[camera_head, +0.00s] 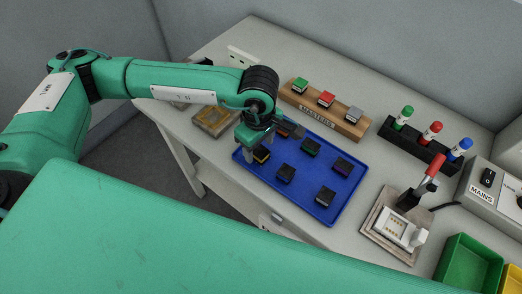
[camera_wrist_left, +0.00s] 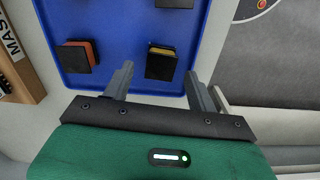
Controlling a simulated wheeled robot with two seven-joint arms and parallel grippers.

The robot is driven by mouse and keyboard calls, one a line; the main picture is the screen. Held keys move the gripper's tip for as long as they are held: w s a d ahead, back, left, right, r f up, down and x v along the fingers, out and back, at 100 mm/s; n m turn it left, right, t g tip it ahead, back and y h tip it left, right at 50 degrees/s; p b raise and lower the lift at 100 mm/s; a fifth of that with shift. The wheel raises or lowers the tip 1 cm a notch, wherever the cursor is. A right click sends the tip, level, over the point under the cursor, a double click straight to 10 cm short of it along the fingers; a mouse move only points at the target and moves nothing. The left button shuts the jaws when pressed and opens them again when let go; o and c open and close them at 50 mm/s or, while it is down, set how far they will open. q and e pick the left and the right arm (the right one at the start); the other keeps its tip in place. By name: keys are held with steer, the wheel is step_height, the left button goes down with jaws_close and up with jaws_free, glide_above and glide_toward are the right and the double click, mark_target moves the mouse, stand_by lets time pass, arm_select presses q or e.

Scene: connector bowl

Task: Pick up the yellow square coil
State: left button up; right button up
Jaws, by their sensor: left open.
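The yellow square coil (camera_head: 262,154) is a small black block with a yellow band, on the blue tray (camera_head: 318,216) near its left corner. In the left wrist view the yellow square coil (camera_wrist_left: 161,63) lies just beyond and between my fingertips, not touching them as far as I can see. My left gripper (camera_head: 254,143) is open and empty, pointing down above that corner; in the wrist view the left gripper (camera_wrist_left: 159,74) shows both fingers spread. It partly covers the coil in the head view. My right gripper is not in view.
An orange-red coil (camera_wrist_left: 78,54) lies beside the yellow one. Several other dark coils share the tray. A wooden masters block (camera_head: 318,113) stands behind, a marker rack (camera_head: 418,146) and a lever fixture (camera_head: 393,227) to the right.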

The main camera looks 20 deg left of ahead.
arm_select(q)
steer(key=shift+f, duration=0.8)
steer(key=c, duration=1.1)
steer(key=shift+r, duration=0.1)
